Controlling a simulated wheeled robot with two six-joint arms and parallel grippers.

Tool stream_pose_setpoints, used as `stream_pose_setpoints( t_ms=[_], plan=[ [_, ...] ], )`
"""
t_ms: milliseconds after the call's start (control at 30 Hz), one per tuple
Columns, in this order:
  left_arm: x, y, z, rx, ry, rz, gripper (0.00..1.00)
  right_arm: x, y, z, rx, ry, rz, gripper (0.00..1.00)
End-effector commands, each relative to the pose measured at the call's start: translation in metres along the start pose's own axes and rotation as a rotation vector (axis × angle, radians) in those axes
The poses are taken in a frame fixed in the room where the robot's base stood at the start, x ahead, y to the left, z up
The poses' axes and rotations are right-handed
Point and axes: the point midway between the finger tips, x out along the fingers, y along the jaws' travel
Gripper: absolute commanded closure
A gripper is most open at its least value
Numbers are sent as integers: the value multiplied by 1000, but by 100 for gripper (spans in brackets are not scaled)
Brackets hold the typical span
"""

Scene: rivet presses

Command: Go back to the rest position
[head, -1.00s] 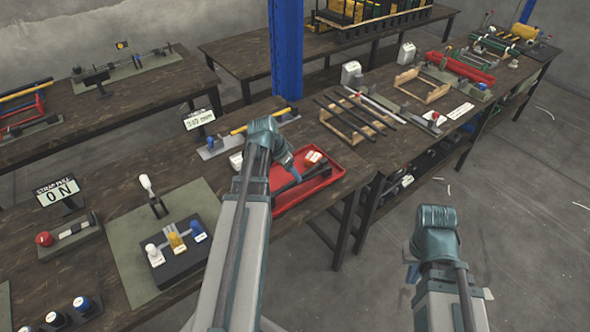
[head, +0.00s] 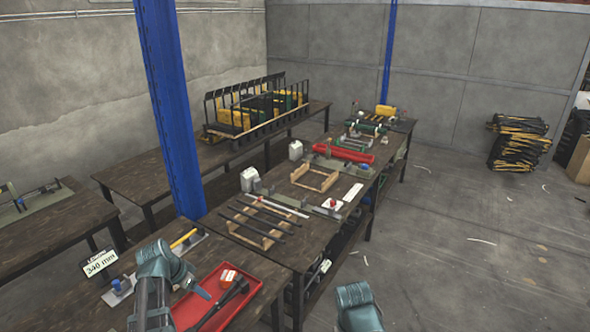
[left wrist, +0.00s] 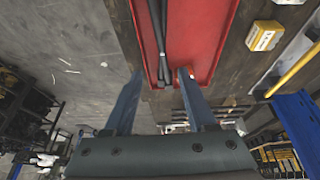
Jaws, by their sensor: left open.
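My left gripper (head: 205,293) is over the left side of the red tray (head: 262,288) in the head view. In the left wrist view its two fingers (left wrist: 160,75) stand apart with nothing held between them. A black long-handled tool (head: 222,302) lies in the tray; its dark handles also show in the left wrist view (left wrist: 158,40), beyond the fingertips. I cannot tell the gap between fingers and tray. The teal wrist of my right arm (head: 358,305) is at the bottom of the head view, right of the bench, over the floor; its jaws are hidden.
A wooden frame with dark rods (head: 262,225) stands on the bench beyond the tray. A blue post (head: 168,110) rises behind the left arm. A 340 mm sign (head: 99,263) stands left of it. The floor (head: 460,240) on the right is mostly open.

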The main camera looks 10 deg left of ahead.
Motion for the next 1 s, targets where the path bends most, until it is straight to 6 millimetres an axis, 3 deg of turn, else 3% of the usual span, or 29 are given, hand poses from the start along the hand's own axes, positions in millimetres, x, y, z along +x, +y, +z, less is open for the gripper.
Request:
stream_pose_setpoints(
  t_ms=[167,300,600,800,1000],
  plan=[
    [16,58,-18,6,-71,37,43,1,0,0,0,0,0,100],
    [29,129,-30,-1,-169,56,43,2,0,0,0,0,0,100],
    [39,262,-24,-13,-357,-4,43,4,0,0,0,0,0,100],
    [36,318,-11,-23,-423,-79,43,5,0,0,0,0,0,100],
    [33,341,-3,-31,-445,-124,43,5,0,0,0,0,0,100]
  ],
)
